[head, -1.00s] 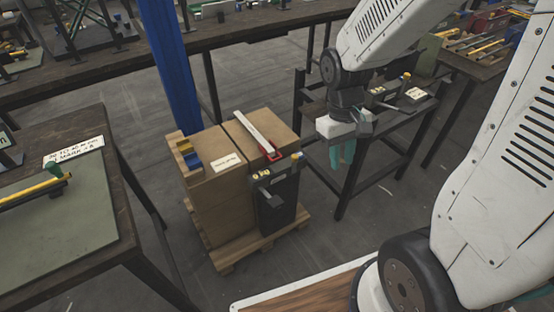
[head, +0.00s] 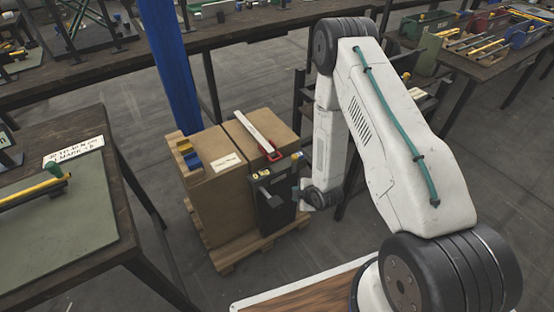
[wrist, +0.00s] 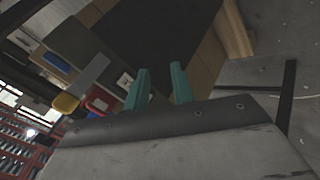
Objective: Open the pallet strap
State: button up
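Cardboard boxes (head: 218,205) stand on a wooden pallet (head: 238,258). A pale strap (head: 253,130) runs over the top to a red buckle (head: 271,155) at the front edge. Below it, a black panel (head: 279,212) with a dark lever block (head: 267,197) covers the front face. In the wrist view the black panel (wrist: 150,30) fills the upper middle, and the red part (wrist: 97,103) is at left. My gripper (wrist: 160,80) has two teal fingers apart with nothing visible between them. In the head view it is beside the panel's right side, mostly hidden by my wrist.
A blue post (head: 174,75) rises behind the boxes. A workbench (head: 65,190) stands at the left, and a dark bench (head: 395,110) stands at the right behind my arm. Bare floor (head: 180,140) lies between the left bench and the pallet.

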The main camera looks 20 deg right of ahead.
jog(key=w+a+r+n+t+y, duration=0.1)
jog(key=w+r+n+t, duration=0.2)
jog(key=w+r+t, duration=0.1)
jog(key=n+t, duration=0.2)
jog(key=t, duration=0.1)
send_near(277, 159)
jog(key=w, duration=0.3)
jog(key=shift+n+y, duration=0.3)
jog(key=x, duration=0.5)
jog(key=f+x, duration=0.1)
jog(key=x, duration=0.1)
jog(key=shift+w, duration=0.2)
jog(key=shift+a, duration=0.1)
grip_shut()
